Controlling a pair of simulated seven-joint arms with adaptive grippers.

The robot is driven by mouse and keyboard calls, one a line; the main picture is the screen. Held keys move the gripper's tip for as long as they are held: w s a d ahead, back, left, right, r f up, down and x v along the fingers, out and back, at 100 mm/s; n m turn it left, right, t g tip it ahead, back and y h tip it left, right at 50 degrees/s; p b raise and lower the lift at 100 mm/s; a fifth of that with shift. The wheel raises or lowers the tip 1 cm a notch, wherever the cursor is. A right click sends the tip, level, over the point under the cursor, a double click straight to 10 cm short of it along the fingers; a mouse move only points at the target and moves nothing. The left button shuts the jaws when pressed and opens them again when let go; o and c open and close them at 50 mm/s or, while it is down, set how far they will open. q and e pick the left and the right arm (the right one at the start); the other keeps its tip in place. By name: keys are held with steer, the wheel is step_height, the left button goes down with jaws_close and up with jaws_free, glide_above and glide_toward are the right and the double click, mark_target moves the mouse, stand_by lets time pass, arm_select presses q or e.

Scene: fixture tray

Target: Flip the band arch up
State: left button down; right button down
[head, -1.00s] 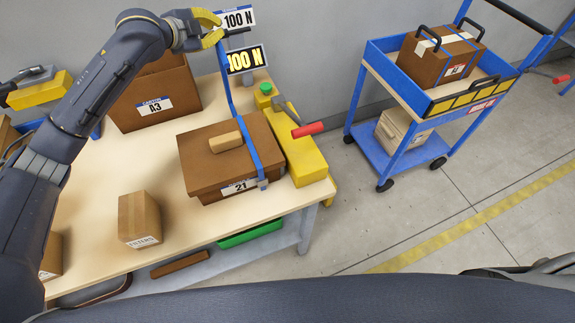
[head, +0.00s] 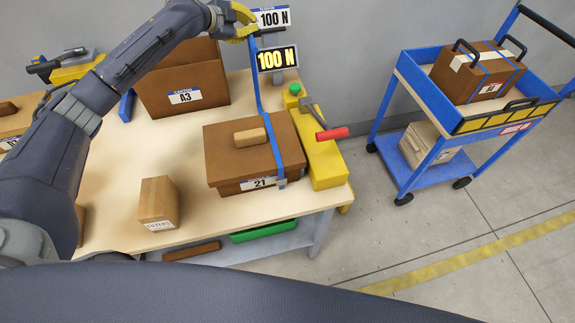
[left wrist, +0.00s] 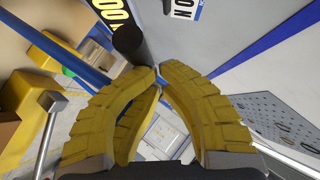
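The blue band arch (head: 257,85) stands up from the brown box lid and rises to the left of the 100 N signs. A dark grip shows near its top, and its round dark end (left wrist: 127,41) shows in the left wrist view. My left gripper (head: 243,23), with yellow fingers, is at the arch's top. My right gripper is out of view.
A yellow clamp unit (head: 322,160) with a red-handled lever (head: 332,133) stands right of the box. The lit 100 N display (head: 277,59) is behind it. Carton A3 (head: 180,78) and a small carton (head: 158,200) share the table. A blue cart (head: 425,178) stands at right.

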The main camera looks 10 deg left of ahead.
arm_select(q)
steer(key=shift+a+f, duration=0.4)
steer(key=shift+f, duration=0.05)
steer(key=r, duration=0.1)
steer(key=s+d+r, duration=0.1)
steer(key=r, duration=0.2)
steer(key=shift+s+d+r, duration=0.15)
steer(key=shift+s, duration=0.25)
steer(key=s+a+r, duration=0.4)
steer(key=s+r, duration=0.2)
steer(key=shift+a+r, duration=0.15)
steer(key=shift+a, duration=0.1)
